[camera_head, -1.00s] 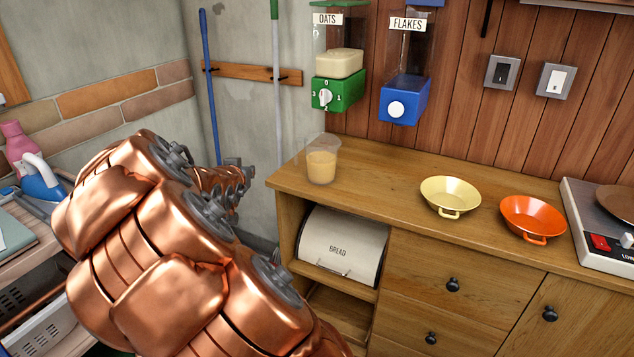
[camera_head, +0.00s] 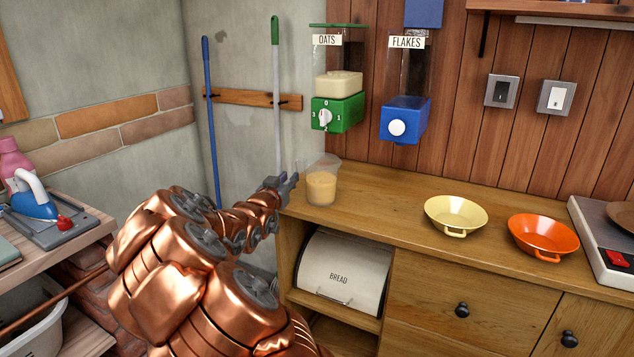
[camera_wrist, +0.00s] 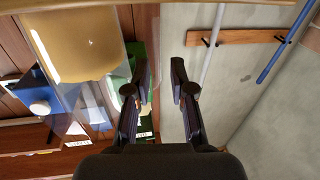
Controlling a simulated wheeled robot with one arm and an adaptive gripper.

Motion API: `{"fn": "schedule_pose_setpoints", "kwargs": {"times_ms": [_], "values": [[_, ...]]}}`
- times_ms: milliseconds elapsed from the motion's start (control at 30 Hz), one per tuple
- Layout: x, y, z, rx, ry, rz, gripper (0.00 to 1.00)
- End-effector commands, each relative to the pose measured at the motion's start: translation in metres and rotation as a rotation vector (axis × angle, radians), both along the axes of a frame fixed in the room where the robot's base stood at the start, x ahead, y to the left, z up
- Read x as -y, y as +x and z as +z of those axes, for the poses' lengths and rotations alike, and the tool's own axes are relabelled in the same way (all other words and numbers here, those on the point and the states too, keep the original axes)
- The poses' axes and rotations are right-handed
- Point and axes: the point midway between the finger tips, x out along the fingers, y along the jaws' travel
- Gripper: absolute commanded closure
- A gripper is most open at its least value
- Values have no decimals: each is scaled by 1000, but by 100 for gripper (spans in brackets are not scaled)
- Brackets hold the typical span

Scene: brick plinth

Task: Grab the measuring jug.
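The measuring jug (camera_head: 321,182) is a clear upright vessel with tan contents, standing on the wooden counter near its left end. In the wrist view the jug (camera_wrist: 75,45) shows large and close at the upper left, with its clear part reaching near the left finger. My gripper (camera_head: 290,181) is just left of the jug at about its height, and its fingertips are small in the head view. In the wrist view my gripper (camera_wrist: 160,75) has its two dark fingers apart, with nothing held between them. I cannot tell whether the left finger touches the jug.
Green oats (camera_head: 338,113) and blue flakes (camera_head: 405,119) dispensers hang on the wall above the counter. A yellow dish (camera_head: 456,214) and an orange dish (camera_head: 543,235) stand to the right. A bread bin (camera_head: 342,273) sits below.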

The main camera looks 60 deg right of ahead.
Motion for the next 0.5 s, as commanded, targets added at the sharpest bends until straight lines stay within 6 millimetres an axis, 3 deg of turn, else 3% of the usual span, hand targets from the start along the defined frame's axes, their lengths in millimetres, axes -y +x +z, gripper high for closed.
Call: {"fn": "schedule_pose_setpoints", "kwargs": {"times_ms": [500], "values": [[43, 7, 1, 3, 0, 1, 77]]}}
